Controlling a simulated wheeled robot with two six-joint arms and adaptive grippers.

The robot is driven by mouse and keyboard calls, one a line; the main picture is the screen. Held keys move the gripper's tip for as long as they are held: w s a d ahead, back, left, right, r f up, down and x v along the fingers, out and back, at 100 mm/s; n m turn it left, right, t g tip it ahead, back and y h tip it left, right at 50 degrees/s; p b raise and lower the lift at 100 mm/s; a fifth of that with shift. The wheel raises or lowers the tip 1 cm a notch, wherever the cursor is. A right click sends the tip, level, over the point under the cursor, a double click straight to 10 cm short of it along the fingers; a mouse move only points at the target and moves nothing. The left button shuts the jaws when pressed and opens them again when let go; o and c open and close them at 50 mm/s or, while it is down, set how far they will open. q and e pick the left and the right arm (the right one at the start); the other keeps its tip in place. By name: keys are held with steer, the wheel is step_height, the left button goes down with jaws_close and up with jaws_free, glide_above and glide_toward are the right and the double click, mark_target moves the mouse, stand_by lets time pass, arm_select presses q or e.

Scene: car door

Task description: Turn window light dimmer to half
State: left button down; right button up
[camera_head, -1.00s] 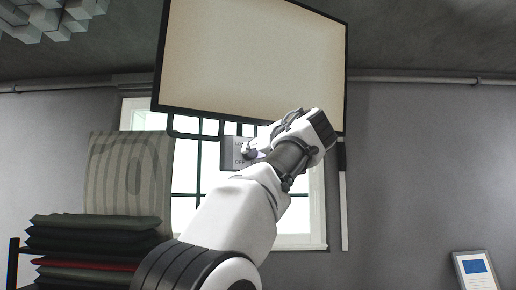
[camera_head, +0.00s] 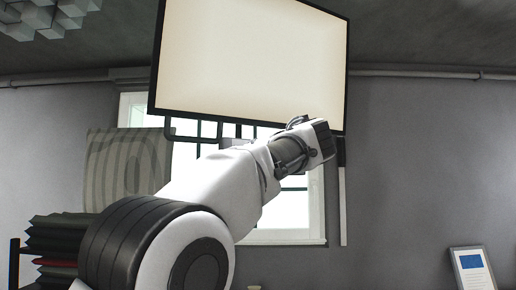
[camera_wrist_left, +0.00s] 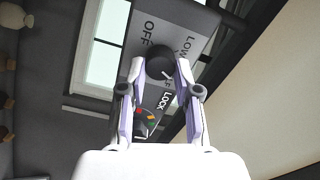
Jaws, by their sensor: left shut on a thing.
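In the left wrist view, a grey control box (camera_wrist_left: 199,18) carries the words OFF, LOW and LOCK and a partly covered word ending in F. Its round dark knob (camera_wrist_left: 160,62) sits between the fingertips of my left gripper (camera_wrist_left: 160,78), which is shut on it. I cannot read the knob's exact setting. A small coloured dial (camera_wrist_left: 146,119) shows below the knob, between the fingers. In the head view, a large framed light panel (camera_head: 250,60) glows pale cream above my arm. My arm hides the knob and fingertips there. My right gripper is not in view.
A window (camera_head: 290,210) stands behind the arm. Stacked dark cushions (camera_head: 60,240) and a striped cushion (camera_head: 125,170) are at the left. A framed picture (camera_head: 472,268) leans at the lower right.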

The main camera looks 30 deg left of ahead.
arm_select(q)
steer(key=shift+a+r+m+p, duration=0.15)
steer(key=shift+m+p, duration=0.2)
steer(key=shift+m, duration=0.5)
steer(key=shift+d+r+m+p, duration=0.15)
steer(key=shift+m+p, duration=0.2)
steer(key=shift+m, duration=0.5)
steer(key=shift+a, duration=0.15)
steer(key=c, duration=1)
jaws_free()
steer(key=shift+c, duration=0.2)
steer(key=shift+o, duration=1.2)
steer(key=shift+a, duration=0.2)
steer(key=v, duration=1.1)
steer(key=shift+f, duration=0.25)
steer(key=shift+s, duration=0.15)
